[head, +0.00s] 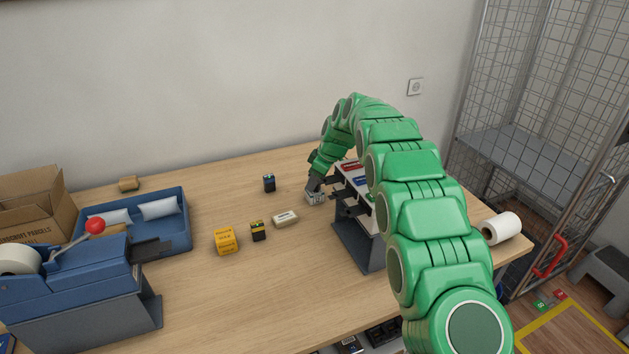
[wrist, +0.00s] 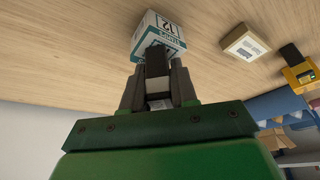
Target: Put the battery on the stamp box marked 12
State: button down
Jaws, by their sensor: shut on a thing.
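The stamp box marked 12 (wrist: 163,29), white with teal print, stands on the table under my gripper. It also shows in the head view (head: 315,198), left of the grey rack. My gripper (wrist: 157,78) is shut on a dark block-shaped thing (wrist: 157,60), which looks like the battery. The fingers hide most of it, and it overlaps the box's face in the wrist view. I cannot tell whether it touches the box. In the head view my gripper (head: 314,184) is right above the box.
The grey rack (head: 352,242) is close on the right. A blue tray (head: 181,212) is far left.

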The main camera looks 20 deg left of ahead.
jog(key=c, duration=0.9)
grip_release()
jog(key=shift+d+r, duration=0.2)
jog(key=shift+r, duration=0.3)
jog(key=r, duration=0.9)
jog(key=shift+d, duration=0.4)
